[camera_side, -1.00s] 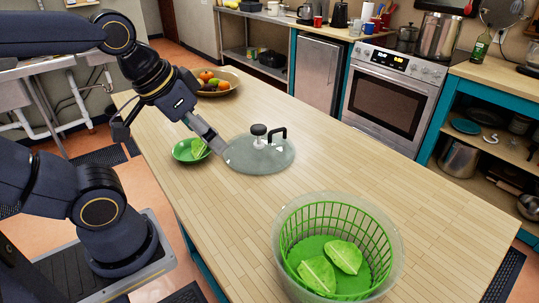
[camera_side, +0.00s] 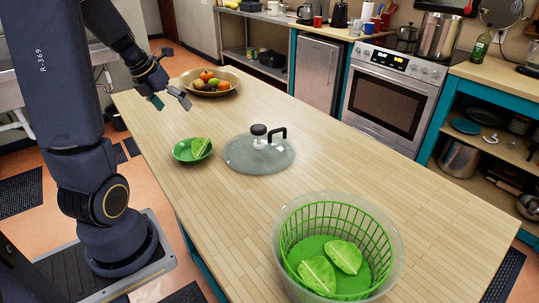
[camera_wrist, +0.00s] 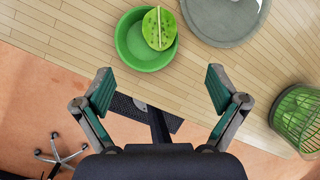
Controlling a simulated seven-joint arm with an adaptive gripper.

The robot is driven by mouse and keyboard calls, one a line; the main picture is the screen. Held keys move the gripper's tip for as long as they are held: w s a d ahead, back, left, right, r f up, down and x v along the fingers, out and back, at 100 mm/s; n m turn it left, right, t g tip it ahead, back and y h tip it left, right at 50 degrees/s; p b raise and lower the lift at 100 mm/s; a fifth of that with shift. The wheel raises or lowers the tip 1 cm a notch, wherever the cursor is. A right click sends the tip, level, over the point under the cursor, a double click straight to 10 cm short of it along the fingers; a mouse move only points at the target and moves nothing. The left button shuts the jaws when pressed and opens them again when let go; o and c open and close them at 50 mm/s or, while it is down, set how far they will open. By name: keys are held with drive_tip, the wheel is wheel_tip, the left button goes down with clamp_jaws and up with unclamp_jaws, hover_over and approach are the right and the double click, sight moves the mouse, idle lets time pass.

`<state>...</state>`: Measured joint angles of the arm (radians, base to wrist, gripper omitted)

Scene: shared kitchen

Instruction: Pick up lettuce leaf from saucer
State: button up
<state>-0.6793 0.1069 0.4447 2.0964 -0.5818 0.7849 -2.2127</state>
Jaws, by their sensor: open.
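A light green lettuce leaf (camera_side: 201,147) rests on the small green saucer (camera_side: 182,154), near the left edge of the wooden table. In the wrist view the leaf (camera_wrist: 158,29) leans on the right side of the saucer (camera_wrist: 130,60), which looks like a shallow bowl. My gripper (camera_side: 172,101) is raised above the table's left edge, behind and above the saucer in the side view. In the wrist view its two fingers (camera_wrist: 160,90) are wide apart with nothing between them. The saucer lies beyond the fingertips.
A clear lid (camera_side: 259,160) with a black handle lies right of the saucer. A salad spinner (camera_side: 392,243) with two leaves in its green basket stands at the front right. A fruit bowl (camera_side: 228,92) stands at the back. The table between lid and spinner is clear.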

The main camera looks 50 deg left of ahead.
drive_tip(key=f, duration=0.1)
approach(205, 144)
drive_tip(key=shift+s+x, duration=0.2)
drive_tip(key=shift+x, duration=0.8)
drive_tip(key=x, duration=0.6)
drive_tip(key=shift+w, duration=0.15)
drive_tip(key=shift+r, duration=0.1)
drive_tip(key=c, duration=0.9)
